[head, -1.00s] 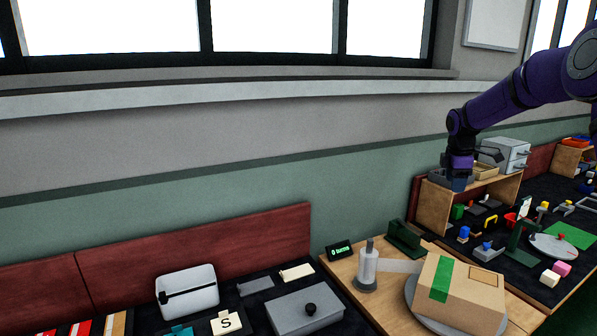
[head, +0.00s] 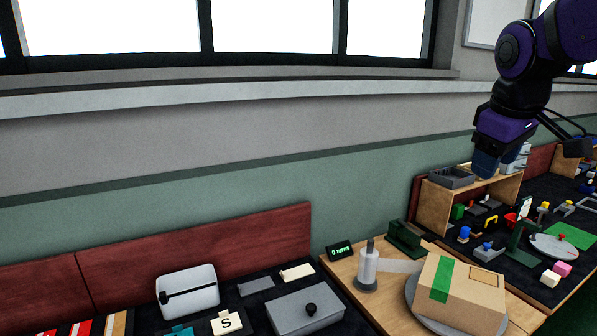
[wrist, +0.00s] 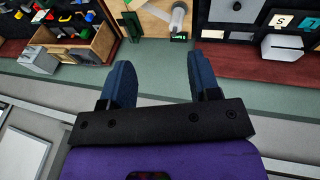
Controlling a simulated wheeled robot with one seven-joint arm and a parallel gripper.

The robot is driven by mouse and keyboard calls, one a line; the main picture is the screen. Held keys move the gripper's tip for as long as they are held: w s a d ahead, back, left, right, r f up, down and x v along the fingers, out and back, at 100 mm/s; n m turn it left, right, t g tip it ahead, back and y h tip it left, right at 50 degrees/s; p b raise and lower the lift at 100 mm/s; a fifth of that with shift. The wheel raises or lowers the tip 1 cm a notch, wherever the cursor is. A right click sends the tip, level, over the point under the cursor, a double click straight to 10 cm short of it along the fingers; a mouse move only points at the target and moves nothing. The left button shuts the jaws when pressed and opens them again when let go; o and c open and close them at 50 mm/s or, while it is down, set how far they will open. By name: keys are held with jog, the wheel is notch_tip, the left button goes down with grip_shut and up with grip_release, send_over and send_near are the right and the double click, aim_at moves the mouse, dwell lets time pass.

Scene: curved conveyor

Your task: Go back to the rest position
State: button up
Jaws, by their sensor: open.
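My gripper (head: 487,164) hangs from the purple arm at the upper right of the head view, in the air in front of the wooden shelf. In the wrist view its two blue fingers (wrist: 163,88) stand well apart with nothing between them. Past the fingers, the wrist view shows the green wall and the far benches, seen upside down. The gripper touches nothing that I can see.
A wooden shelf (head: 433,208) with a grey tray (head: 452,177) on top stands below the gripper. A cardboard box (head: 462,296) with green tape sits on a round grey turntable. A grey lidded box (head: 305,314) lies on the dark left bench.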

jog(key=s+a+f+m, duration=0.1)
jog(key=s+f+m, duration=0.1)
jog(key=s, duration=0.6)
jog(key=s+a+f+m+t+y, duration=0.1)
jog(key=s+f+m, duration=0.1)
jog(key=s, duration=0.7)
jog(key=shift+s+a+f+m, duration=0.2)
jog(key=shift+s+a+m, duration=0.1)
jog(key=shift+m, duration=0.5)
